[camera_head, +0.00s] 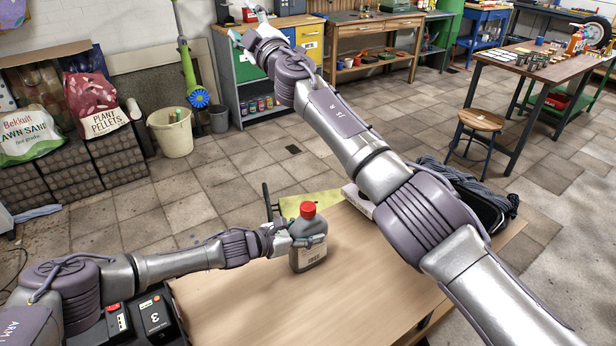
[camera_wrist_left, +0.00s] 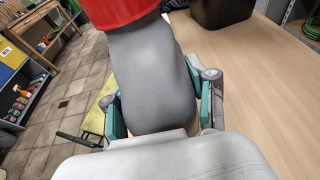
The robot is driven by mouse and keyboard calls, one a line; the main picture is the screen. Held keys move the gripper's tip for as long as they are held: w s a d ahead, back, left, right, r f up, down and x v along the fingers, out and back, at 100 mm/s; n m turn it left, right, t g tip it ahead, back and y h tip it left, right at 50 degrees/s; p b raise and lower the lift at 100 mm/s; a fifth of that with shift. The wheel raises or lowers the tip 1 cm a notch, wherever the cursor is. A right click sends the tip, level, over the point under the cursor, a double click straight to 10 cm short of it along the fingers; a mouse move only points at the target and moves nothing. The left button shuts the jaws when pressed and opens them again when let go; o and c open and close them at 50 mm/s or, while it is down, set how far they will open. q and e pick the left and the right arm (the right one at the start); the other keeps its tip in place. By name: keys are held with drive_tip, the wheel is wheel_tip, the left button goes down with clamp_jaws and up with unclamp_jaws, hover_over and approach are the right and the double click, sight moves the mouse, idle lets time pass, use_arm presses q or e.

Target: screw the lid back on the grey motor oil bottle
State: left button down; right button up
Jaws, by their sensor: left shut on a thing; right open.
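The grey motor oil bottle (camera_head: 312,252) stands upright near the far edge of the wooden table, with a pale label on its front. The red lid (camera_head: 308,210) sits on top of the bottle; I cannot tell how tight it is. My left gripper (camera_head: 291,239) is shut on the bottle's side, below the lid. In the left wrist view the grey bottle (camera_wrist_left: 150,80) lies between the teal finger pads, with the red lid (camera_wrist_left: 95,14) at the top edge. My right gripper (camera_head: 247,24) is open, raised far off at the upper left, away from the bottle.
The wooden table (camera_head: 240,300) is mostly bare around the bottle. A black case with cables (camera_head: 480,200) lies at its right end, partly behind my right arm. Black battery-like boxes (camera_head: 140,315) stand at the lower left. A yellow-green item (camera_head: 310,200) shows behind the bottle.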

drive_tip(key=s+a+f+n+g+y, duration=0.1)
drive_tip(key=s+a+f+n+g, duration=0.5)
drive_tip(key=n, duration=0.6)
drive_tip(key=s+a+f+n+g, duration=0.1)
drive_tip(key=s+f+n+g, duration=0.2)
drive_tip(key=f+n+g, duration=0.7)
drive_tip(key=s+d+f+n+h, duration=0.2)
drive_tip(key=d+f+n+h, duration=0.2)
drive_tip(key=d+n, duration=0.1)
drive_tip(key=s+d+f+n+g+h, duration=0.1)
drive_tip(key=s+d+f+n+h, duration=0.1)
drive_tip(key=d+f+n+h, duration=0.2)
drive_tip(key=s+d+f+n+g+h, duration=0.1)
drive_tip(key=s+d+f+n+h, duration=0.1)
drive_tip(key=d+f+n+h, duration=0.2)
drive_tip(key=shift+s+d+f+n, duration=0.1)
drive_tip(key=shift+d+n, duration=0.65)
drive_tip(key=shift+d, duration=0.8)
drive_tip(key=shift+d+n, duration=0.75)
drive_tip(key=shift+d, duration=0.75)
drive_tip(key=shift+s+d+h, duration=0.15)
drive_tip(key=shift+d+h, duration=0.25)
drive_tip(key=shift+d, duration=0.05)
